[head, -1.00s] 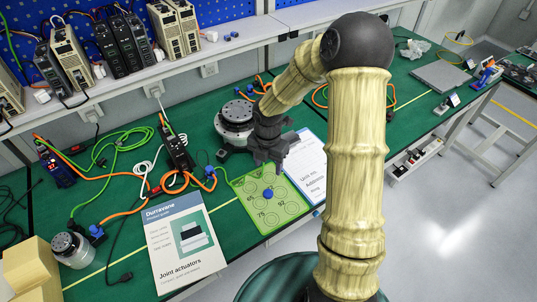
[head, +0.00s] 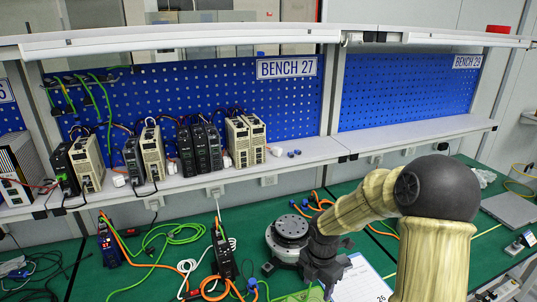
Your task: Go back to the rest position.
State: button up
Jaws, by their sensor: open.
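My gripper (head: 325,287) is at the bottom of the head view, at the end of my pale ribbed arm, and its jaws are open. The fingertips are close to the lower picture edge, and I see nothing between them. It hangs near the green pad (head: 303,296), of which only a strip shows at the lower edge. A round grey joint actuator (head: 287,233) stands on the bench just left of the gripper.
A white sheet (head: 362,281) lies right of the gripper. Drives line the shelf (head: 330,152) behind. A grey plate (head: 510,209) lies far right.

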jog(key=s+r+m+t+p, duration=0.1)
jog(key=s+r+m, duration=0.3)
jog(key=m, duration=0.8)
jog(key=s+r+m+t, duration=0.1)
jog(key=s+r+m, duration=0.4)
jog(key=s+m, duration=0.4)
jog(key=m, duration=0.4)
jog(key=shift+s+t+p, duration=0.25)
jog(key=shift+t+p, duration=0.05)
jog(key=shift+p, duration=0.05)
jog(key=shift+d, duration=0.1)
